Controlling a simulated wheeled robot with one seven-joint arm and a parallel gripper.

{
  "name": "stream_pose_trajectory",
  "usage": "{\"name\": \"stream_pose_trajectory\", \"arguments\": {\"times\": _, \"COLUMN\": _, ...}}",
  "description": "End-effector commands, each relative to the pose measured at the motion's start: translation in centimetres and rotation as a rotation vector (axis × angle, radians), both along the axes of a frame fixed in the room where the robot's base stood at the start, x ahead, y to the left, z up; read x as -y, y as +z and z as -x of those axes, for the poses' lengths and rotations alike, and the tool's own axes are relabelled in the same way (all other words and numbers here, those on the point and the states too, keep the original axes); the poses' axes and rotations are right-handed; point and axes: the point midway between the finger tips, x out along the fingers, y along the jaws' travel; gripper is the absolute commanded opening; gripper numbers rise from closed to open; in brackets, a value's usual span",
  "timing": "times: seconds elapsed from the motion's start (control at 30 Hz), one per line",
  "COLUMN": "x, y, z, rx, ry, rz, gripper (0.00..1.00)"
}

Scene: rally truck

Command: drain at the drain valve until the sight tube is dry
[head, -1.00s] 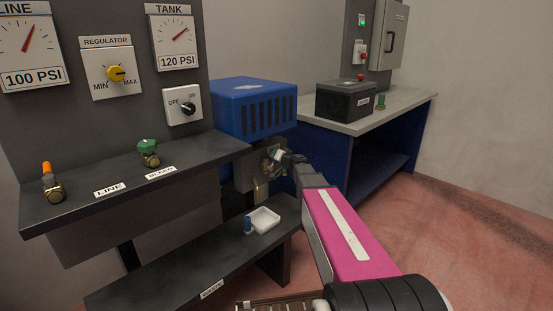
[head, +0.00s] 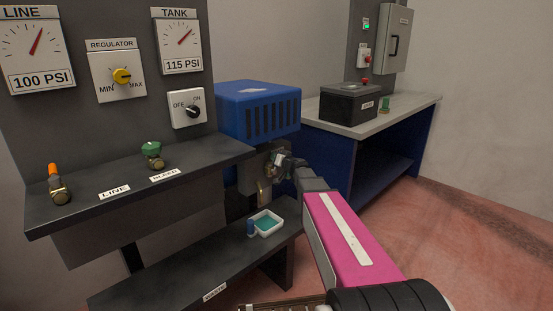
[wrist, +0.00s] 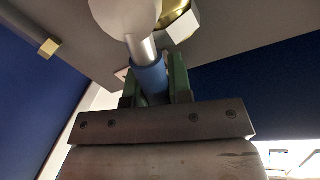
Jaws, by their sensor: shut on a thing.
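The drain valve shows in the wrist view as a metal lever with a blue sleeve (wrist: 150,78) below a pale round part and a brass fitting (wrist: 181,22). My gripper (wrist: 154,84) is shut on the blue sleeve, one green-grey finger on each side. In the head view my gripper (head: 280,161) is at the valve under the blue tank unit, partly hiding it. A brass-coloured spout (head: 263,193) hangs below. A white tray (head: 280,222) on the lower shelf holds teal liquid. I cannot make out the sight tube or its level. The tank gauge (head: 181,39) reads 115 PSI.
The panel bench (head: 130,170) carries a green bleed knob (head: 152,149) and an orange-handled line valve (head: 56,180). A black box (head: 349,103) sits on the right-hand bench. The floor at right is clear.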

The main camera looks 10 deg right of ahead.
Motion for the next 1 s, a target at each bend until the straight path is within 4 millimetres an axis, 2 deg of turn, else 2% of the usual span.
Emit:
{"name": "stream_pose_trajectory", "arguments": {"times": 0.03, "x": 0.0, "y": 0.0, "z": 0.1, "rx": -0.001, "ry": 0.000, "rz": 0.000, "gripper": 0.00}}
{"name": "stream_pose_trajectory", "arguments": {"times": 0.07, "x": 0.0, "y": 0.0, "z": 0.1, "rx": -0.001, "ry": 0.000, "rz": 0.000, "gripper": 0.26}}
{"name": "stream_pose_trajectory", "arguments": {"times": 0.1, "x": 0.0, "y": 0.0, "z": 0.1, "rx": -0.001, "ry": 0.000, "rz": 0.000, "gripper": 0.39}}
{"name": "stream_pose_trajectory", "arguments": {"times": 0.13, "x": 0.0, "y": 0.0, "z": 0.1, "rx": -0.001, "ry": 0.000, "rz": 0.000, "gripper": 0.45}}
{"name": "stream_pose_trajectory", "arguments": {"times": 0.57, "x": 0.3, "y": 0.0, "z": 0.6, "rx": 0.000, "ry": 0.000, "rz": -0.001, "gripper": 0.45}}
{"name": "stream_pose_trajectory", "arguments": {"times": 0.77, "x": 1.3, "y": 0.3, "z": 2.9, "rx": -0.001, "ry": -0.002, "rz": 0.000, "gripper": 0.45}}
{"name": "stream_pose_trajectory", "arguments": {"times": 1.0, "x": 3.3, "y": 0.7, "z": 7.0, "rx": 0.000, "ry": -0.002, "rz": -0.001, "gripper": 0.45}}
